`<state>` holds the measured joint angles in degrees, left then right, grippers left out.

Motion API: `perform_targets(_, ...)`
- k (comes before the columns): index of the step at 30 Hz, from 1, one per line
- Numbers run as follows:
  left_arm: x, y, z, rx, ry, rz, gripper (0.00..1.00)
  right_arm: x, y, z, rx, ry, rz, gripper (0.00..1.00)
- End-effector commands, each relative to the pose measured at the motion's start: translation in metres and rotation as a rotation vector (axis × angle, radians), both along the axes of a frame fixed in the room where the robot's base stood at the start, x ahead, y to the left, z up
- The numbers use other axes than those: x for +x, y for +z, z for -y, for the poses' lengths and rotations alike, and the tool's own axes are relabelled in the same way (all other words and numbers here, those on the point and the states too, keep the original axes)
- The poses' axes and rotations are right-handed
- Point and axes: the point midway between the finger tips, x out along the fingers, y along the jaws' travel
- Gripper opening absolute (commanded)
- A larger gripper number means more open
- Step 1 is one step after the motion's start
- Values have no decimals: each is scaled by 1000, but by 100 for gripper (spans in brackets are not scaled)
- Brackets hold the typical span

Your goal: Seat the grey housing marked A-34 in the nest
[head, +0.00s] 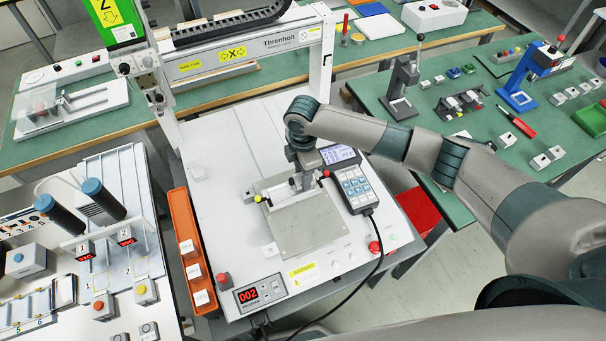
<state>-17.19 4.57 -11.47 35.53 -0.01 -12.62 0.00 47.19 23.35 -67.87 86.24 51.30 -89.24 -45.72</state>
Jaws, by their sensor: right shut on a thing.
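My right gripper (303,178) reaches down over the back part of the metal fixture plate (308,226) on the white gantry machine's bed. It is shut on a small light-grey piece, apparently the grey housing, at the nest area. The gripper hides most of this piece, and no A-34 mark can be read. I cannot tell whether it touches the nest or is held just above it. A yellow knob stands at the left of the nest and a red one at its right. My left gripper is not in view.
An orange tray (178,213) with several labelled light blocks lies along the bed's left edge. The gantry beam (240,50) spans behind. A keypad pendant (357,186) with a black cable lies right of the nest.

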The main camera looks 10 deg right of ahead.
Motion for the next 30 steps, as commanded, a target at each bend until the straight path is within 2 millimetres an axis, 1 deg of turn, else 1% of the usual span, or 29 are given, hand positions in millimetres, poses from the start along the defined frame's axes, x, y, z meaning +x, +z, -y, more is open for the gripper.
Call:
perform_targets(1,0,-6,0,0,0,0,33,0,-5,0,0,0,0,4)
perform_targets(2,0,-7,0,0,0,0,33,0,-6,0,0,0,0,4)
perform_targets(4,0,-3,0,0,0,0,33,0,-5,0,0,0,-1,4)
perform_targets(10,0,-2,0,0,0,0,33,0,-10,0,0,-1,-1,4)
perform_targets(23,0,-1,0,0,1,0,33,0,-9,0,0,0,0,4)
perform_targets(30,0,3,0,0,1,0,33,0,-7,0,0,0,0,4)
